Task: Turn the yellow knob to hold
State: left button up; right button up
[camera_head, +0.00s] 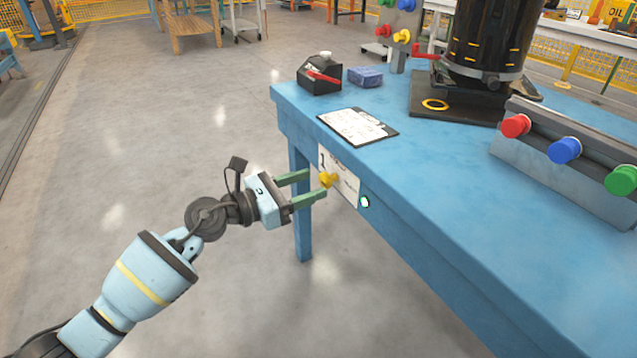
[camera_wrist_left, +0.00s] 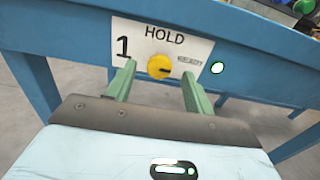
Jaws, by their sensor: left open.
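The yellow knob (camera_head: 327,180) sits on a white label plate (camera_head: 346,186) on the side of the blue table. In the left wrist view the knob (camera_wrist_left: 160,66) shows below the word HOLD, with a "1" to its left and a small, hard-to-read label to its right. A dark mark on the knob points right, toward that small label. My left gripper (camera_head: 308,186) is open, its green fingers pointing at the knob. In the left wrist view the fingertips (camera_wrist_left: 158,72) stand on either side of the knob, with gaps between. My right gripper is not in view.
A lit green-white button (camera_head: 364,202) is right of the plate. On the blue table (camera_head: 440,190) are a clipboard (camera_head: 358,127), a black box (camera_head: 319,78), a blue block (camera_head: 365,76), a black compressor tank (camera_head: 490,40) and a panel with red, blue and green knobs (camera_head: 575,165).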

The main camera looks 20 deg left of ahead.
aim_at(322, 181)
pick_arm(q)
jog(key=shift+x, duration=1.55)
jog(key=c, duration=0.9)
